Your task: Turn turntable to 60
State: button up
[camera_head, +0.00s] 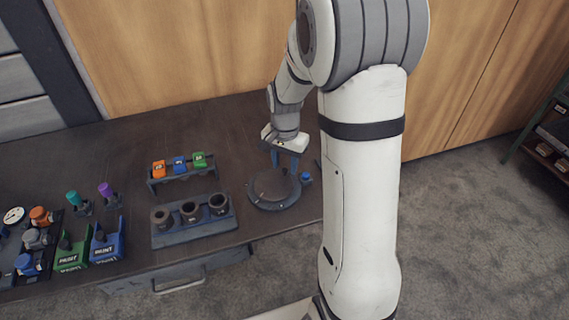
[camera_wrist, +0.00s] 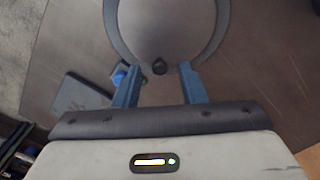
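The turntable (camera_head: 272,190) is a dark round disc on the right part of the table. In the wrist view its grey ring (camera_wrist: 222,30) and disc fill the top middle. A small dark knob (camera_wrist: 160,67) stands at the ring's near edge. My gripper (camera_wrist: 159,66) has its two blue fingers apart, one on each side of the knob, with a gap on both sides. In the head view my gripper (camera_head: 286,165) is over the turntable's far side. I cannot read any scale or angle marks.
A blue knob (camera_head: 306,178) sits right of the turntable. To its left are a three-cup holder (camera_head: 195,235) and a rack (camera_head: 183,175) with orange, blue and green blocks. Paint boxes (camera_head: 107,241) and coloured parts stand further left. The table's front edge is close.

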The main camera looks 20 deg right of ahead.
notch_tip(320, 180, up, 7)
jog(key=shift+r, duration=0.1)
dwell(0.3)
jog(key=s+a+r+n+t, duration=0.1)
jog(key=s+n, duration=0.3)
jog(key=s, duration=0.5)
jog(key=s+a+r+n+t, duration=0.1)
jog(key=s+a+r+n, duration=0.2)
jog(key=s, duration=0.7)
jog(key=shift+r+n+t, duration=0.3)
jog(key=shift+r+n, duration=0.55)
jog(key=shift+n, duration=0.15)
